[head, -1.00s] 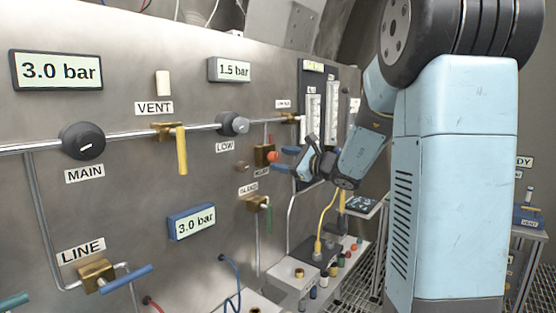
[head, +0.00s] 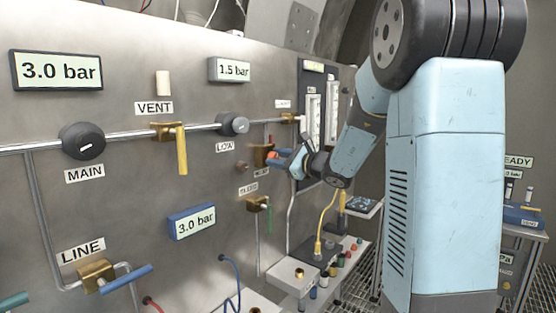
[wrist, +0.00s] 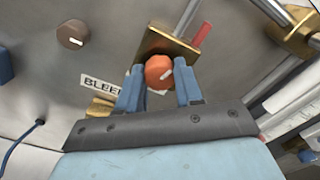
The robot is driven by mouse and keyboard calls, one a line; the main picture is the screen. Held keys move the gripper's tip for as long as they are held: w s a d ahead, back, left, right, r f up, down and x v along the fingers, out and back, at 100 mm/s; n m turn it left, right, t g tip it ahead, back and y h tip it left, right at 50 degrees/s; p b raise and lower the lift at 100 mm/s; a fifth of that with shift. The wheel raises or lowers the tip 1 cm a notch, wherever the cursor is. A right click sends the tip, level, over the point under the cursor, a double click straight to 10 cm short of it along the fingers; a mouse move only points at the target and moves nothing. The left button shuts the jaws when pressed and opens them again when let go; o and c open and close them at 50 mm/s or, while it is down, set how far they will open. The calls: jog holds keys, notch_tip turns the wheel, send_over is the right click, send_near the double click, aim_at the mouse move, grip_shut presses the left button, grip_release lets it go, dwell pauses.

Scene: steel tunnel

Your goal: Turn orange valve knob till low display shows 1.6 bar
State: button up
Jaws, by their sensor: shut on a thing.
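The orange valve knob (wrist: 158,70) has a white pointer mark and sits on a brass block (wrist: 165,45). My gripper (wrist: 159,80) is shut on the knob, with one blue finger on each side of it. The low display (head: 229,69), above the LOW label (head: 225,147), reads 1.5 bar.
The main display (head: 56,71) and a blue-framed display (head: 191,222) both read 3.0 bar. A red lever (wrist: 201,34) and a brass fitting (wrist: 101,107) by the BLEED label are close to my fingers. A yellow hose (head: 326,215) hangs below my gripper.

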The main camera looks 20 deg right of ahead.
jog(key=shift+c, duration=1.4)
jog(key=shift+m, duration=2.1)
jog(key=o, duration=1)
jog(key=shift+o, duration=0.2)
jog(key=v, duration=1.3)
jog(key=shift+s+d, duration=0.25)
jog(key=shift+s, duration=0.1)
jog(key=shift+f, duration=0.1)
